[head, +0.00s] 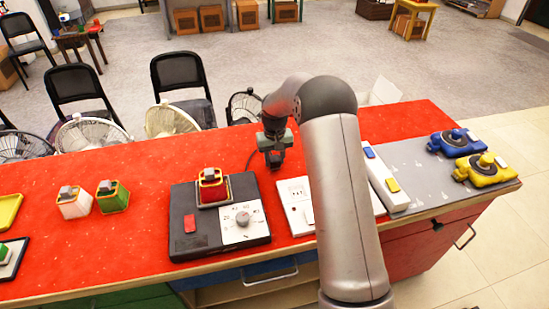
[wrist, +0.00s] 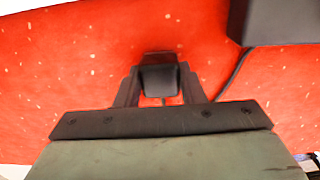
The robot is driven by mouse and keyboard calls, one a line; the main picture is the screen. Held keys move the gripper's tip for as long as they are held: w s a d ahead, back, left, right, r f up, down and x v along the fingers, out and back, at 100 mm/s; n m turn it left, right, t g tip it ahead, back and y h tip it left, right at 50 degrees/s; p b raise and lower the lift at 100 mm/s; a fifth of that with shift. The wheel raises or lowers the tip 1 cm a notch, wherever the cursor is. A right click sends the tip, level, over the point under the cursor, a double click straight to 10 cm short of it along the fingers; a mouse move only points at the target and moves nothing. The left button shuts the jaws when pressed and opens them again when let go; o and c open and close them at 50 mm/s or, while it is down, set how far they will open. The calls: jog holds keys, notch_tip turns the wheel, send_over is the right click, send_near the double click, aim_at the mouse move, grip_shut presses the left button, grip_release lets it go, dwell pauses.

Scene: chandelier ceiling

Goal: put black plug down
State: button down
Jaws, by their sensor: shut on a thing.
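My gripper (head: 275,158) is over the red tabletop, behind the gap between the black dial device and the white panel. In the wrist view my gripper (wrist: 158,88) is shut on the black plug (wrist: 158,78), with one finger on each side of it. The plug is above or on the red surface; I cannot tell whether it touches. In the head view the plug is too small and dark to make out from the fingers. A dark cord (wrist: 236,74) shows to the right in the wrist view.
The black dial device (head: 183,245) stands left of my gripper, with a red-and-yellow container (head: 212,192) on it. A white panel (head: 292,192) with outlets lies to the right, partly behind my arm. Red table (head: 150,165) is clear behind the device.

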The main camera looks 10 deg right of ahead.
aim_at(275, 158)
jog(key=shift+f, duration=0.45)
jog(key=c, duration=0.9)
grip_release()
jog(key=shift+r, duration=0.1)
notch_tip(275, 158, up, 12)
jog(key=b, duration=0.1)
jog(key=s+r, duration=0.5)
jog(key=s, duration=1.3)
jog(key=s+f, duration=0.1)
jog(key=s, duration=1)
jog(key=s+f, duration=0.1)
jog(key=s, duration=0.9)
jog(key=shift+s+a+f, duration=0.1)
jog(key=shift+s+a, duration=0.1)
jog(key=shift+a, duration=0.1)
